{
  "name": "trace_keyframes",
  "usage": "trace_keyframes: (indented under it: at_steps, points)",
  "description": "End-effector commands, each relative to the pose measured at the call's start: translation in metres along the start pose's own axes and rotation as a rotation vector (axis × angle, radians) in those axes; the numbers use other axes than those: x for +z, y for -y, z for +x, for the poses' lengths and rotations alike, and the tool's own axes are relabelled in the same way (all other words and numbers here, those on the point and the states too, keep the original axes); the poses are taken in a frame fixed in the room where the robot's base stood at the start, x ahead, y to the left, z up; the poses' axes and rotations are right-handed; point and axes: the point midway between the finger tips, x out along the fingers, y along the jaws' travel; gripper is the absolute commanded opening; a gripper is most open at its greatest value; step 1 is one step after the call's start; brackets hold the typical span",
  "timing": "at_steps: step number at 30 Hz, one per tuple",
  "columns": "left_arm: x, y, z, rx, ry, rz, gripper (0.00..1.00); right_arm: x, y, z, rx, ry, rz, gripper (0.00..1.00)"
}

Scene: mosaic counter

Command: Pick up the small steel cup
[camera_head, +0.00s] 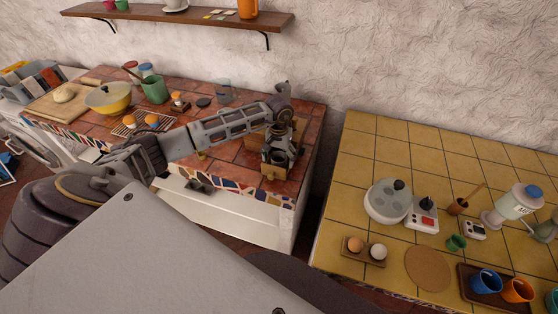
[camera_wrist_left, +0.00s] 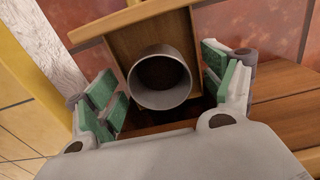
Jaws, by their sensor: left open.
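The small steel cup shows in the left wrist view (camera_wrist_left: 161,98) as a grey round cup with a dark inside, seen from above its mouth. It stands at a wooden holder (camera_wrist_left: 130,45), between the two green-padded fingers of my left gripper (camera_wrist_left: 162,92). The fingers are open, one on each side of the cup, with gaps beside it. In the head view, my left gripper (camera_head: 277,158) points down over the wooden holder (camera_head: 274,174) at the right end of the tiled counter, and hides the cup. My right gripper is not in view.
The red-tiled counter (camera_head: 222,128) also carries a yellow pot (camera_head: 108,101), a green mug (camera_head: 154,92) and a grey cup (camera_head: 223,92). A yellow-tiled counter (camera_head: 345,210) stands to the right, across a gap. A shelf (camera_head: 190,17) hangs above.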

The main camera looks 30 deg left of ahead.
Motion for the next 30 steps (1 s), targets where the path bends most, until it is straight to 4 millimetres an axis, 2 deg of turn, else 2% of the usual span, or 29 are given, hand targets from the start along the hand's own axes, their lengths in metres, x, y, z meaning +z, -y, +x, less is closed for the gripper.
trace_keyframes:
  at_steps: [15, 27, 30]
  points:
    - [-0.0002, 0.0000, 0.0019, 0.000, -0.001, 0.000, 0.81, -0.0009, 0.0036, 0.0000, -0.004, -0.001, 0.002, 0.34]
    - [-0.0002, 0.0001, 0.0018, 0.000, -0.001, 0.000, 0.30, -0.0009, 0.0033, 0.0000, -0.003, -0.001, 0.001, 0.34]
    - [-0.0003, 0.0000, 0.0017, 0.000, -0.001, 0.000, 0.28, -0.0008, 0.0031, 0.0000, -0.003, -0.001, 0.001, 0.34]
